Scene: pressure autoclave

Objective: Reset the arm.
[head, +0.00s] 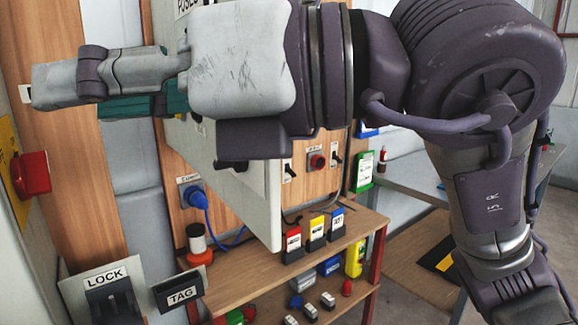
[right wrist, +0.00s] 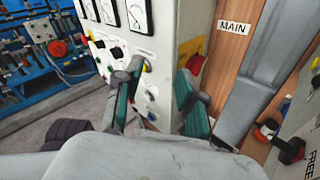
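My right arm (head: 475,150) fills the upper right of the head view and reaches across to the left, raised in front of a panel. Its right gripper (head: 65,88) points left, with one grey finger in front and teal finger parts behind it. In the right wrist view, the right gripper (right wrist: 160,82) shows two separate fingers with teal inner faces and a gap between them. Nothing is held in that gap. A cabinet with gauges and knobs (right wrist: 152,60) stands beyond the fingers. My left gripper is in neither view.
A wooden shelf (head: 235,285) below my arm bears red, yellow and blue tags. LOCK (head: 100,290) and TAG (head: 180,290) holders stand at the lower left. A red switch on yellow (head: 30,173) is at the left edge. A MAIN label (right wrist: 234,27) is on wood.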

